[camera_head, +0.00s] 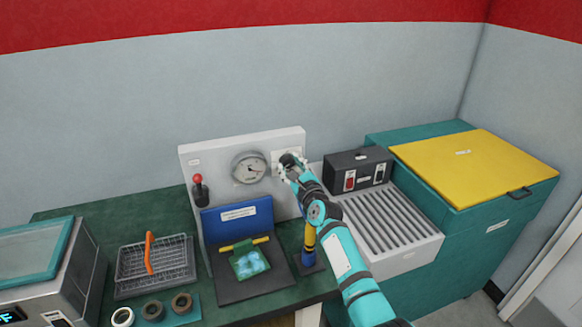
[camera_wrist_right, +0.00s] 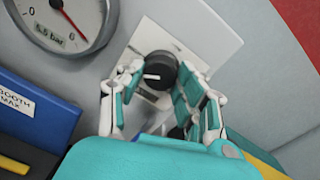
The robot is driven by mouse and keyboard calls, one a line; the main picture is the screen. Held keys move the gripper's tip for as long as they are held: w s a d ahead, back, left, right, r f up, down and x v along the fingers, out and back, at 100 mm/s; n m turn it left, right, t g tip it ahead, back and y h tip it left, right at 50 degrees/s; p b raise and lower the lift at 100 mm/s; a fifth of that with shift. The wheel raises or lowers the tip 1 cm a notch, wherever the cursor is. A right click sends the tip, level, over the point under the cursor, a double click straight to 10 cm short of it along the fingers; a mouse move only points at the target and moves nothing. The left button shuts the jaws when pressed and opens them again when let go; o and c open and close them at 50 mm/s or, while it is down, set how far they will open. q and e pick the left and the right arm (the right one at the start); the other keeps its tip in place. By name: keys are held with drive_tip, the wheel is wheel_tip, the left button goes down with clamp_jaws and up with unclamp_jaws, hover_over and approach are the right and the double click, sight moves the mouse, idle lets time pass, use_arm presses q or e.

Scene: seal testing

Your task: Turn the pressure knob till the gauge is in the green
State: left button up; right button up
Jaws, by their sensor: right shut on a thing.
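The pressure knob (camera_wrist_right: 160,68) is black and round with a white pointer line, on a pale square plate of the grey panel (camera_head: 225,150). My right gripper (camera_wrist_right: 163,80) is shut on the knob, with a finger on either side; in the head view the gripper (camera_head: 289,162) largely covers it. The round gauge (camera_head: 249,167) is left of the knob. I cannot make out a green zone. My left gripper is out of view.
A red-topped lever (camera_head: 199,190) and a blue plate (camera_head: 238,214) are at the panel. A dark switch box (camera_head: 357,170) stands right of my arm, behind a slotted tray (camera_head: 392,224). A wire basket (camera_head: 155,266) and several rolls are at the left.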

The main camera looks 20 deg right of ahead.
drive_tip(key=shift+c, duration=0.6)
